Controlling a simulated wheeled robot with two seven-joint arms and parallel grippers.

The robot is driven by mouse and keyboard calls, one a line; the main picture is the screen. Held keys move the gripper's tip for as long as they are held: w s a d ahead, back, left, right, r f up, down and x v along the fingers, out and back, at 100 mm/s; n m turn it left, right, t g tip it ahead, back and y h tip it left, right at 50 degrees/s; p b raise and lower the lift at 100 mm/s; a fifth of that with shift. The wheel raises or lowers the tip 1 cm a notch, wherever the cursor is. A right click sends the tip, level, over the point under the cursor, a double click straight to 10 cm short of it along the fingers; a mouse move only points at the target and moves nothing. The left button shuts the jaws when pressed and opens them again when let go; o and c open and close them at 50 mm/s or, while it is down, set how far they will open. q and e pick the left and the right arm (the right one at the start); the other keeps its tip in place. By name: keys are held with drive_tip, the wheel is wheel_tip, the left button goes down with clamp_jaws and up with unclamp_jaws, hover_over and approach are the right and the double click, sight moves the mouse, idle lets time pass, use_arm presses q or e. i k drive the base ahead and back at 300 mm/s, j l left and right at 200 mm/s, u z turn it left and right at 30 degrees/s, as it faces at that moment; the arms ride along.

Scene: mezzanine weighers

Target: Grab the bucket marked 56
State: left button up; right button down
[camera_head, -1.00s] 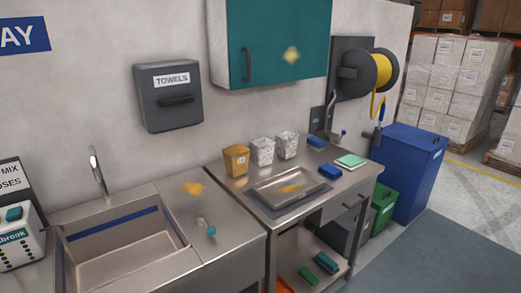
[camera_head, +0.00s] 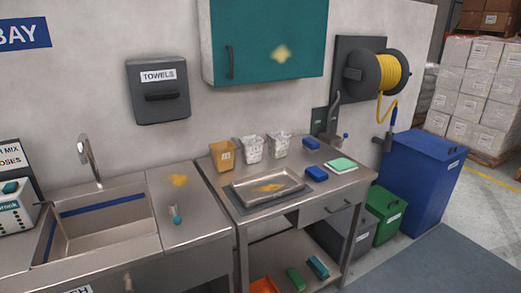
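Three small buckets stand in a row at the back of the steel bench. The left one is a yellow-orange bucket (camera_head: 222,157) with a small label, whose number is too small to read surely. The middle one is a whitish bucket (camera_head: 251,149), and the right one is a similar whitish bucket (camera_head: 276,145). I cannot read a 56 on any of them. Neither of my grippers is in view.
A steel tray (camera_head: 241,193) with a yellow stain lies in front of the buckets. Blue and green blocks lie to the right. A sink (camera_head: 107,241) is at left, a teal cabinet (camera_head: 265,45) above. Blue (camera_head: 425,170) and green (camera_head: 387,222) bins stand right of the bench (camera_head: 262,219).

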sight(278, 141)
drive_tip(key=i+l+u, duration=0.15)
drive_tip(key=u, duration=0.25)
drive_tip(key=i+l+u, duration=0.15)
drive_tip(key=u, duration=0.2)
drive_tip(key=i+l+u, duration=0.1)
drive_tip(key=l+u, duration=0.3)
drive_tip(key=i+j, duration=0.05)
drive_tip(key=j, duration=0.05)
